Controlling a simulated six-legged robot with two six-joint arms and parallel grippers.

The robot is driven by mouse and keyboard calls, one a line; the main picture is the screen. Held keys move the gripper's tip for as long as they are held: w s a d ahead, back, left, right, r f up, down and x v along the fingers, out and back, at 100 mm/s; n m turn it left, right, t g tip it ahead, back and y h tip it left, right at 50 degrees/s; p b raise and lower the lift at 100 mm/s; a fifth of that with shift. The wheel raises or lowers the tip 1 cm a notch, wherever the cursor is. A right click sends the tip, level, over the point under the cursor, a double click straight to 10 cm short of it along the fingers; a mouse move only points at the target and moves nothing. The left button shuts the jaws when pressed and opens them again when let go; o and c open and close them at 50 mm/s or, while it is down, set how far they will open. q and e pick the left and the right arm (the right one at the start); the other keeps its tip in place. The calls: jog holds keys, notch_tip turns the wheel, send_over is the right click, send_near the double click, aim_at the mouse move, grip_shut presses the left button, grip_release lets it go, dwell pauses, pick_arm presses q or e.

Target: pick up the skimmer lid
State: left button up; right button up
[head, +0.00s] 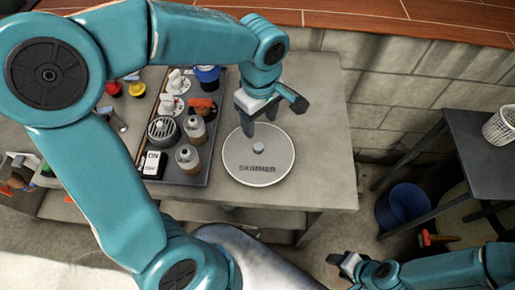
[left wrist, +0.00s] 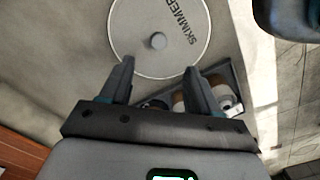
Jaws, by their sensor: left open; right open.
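The skimmer lid (head: 258,170) is a round pale grey disc with a small knob at its centre and the word SKIMMER on it. It lies flat on the grey table (head: 325,130), right of a dark tray. It also shows at the top of the left wrist view (left wrist: 160,30). My left gripper (head: 262,128) is open over the lid's far edge, its fingers short of the knob. In the left wrist view its two fingertips (left wrist: 157,64) are apart, with the knob beyond them and between them. My right gripper (head: 343,264) is open and empty at the lower right, away from the table.
A dark tray (head: 222,118) of bottles, valves and fittings stands directly left of the lid. The table is bare to the lid's right. A side table (head: 487,150) with a white basket (head: 500,125) stands at right, with a blue bucket (head: 405,203) beside it.

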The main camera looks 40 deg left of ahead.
pick_arm(q)
send_over(258, 146)
jog(key=f, duration=0.5)
jog(key=shift+w+d+f, duration=0.15)
jog(key=shift+d+f, duration=0.05)
jog(key=shift+d, duration=0.2)
jog(key=shift+s+a+f, duration=0.1)
jog(key=shift+s+f, duration=0.2)
jog(key=shift+f, duration=0.1)
jog(key=f, duration=0.3)
jog(key=f+p, duration=0.1)
jog(key=f, duration=0.1)
jog(key=shift+w+a, duration=0.15)
jog(key=shift+a, duration=0.1)
jog(key=c, duration=1)
grip_shut()
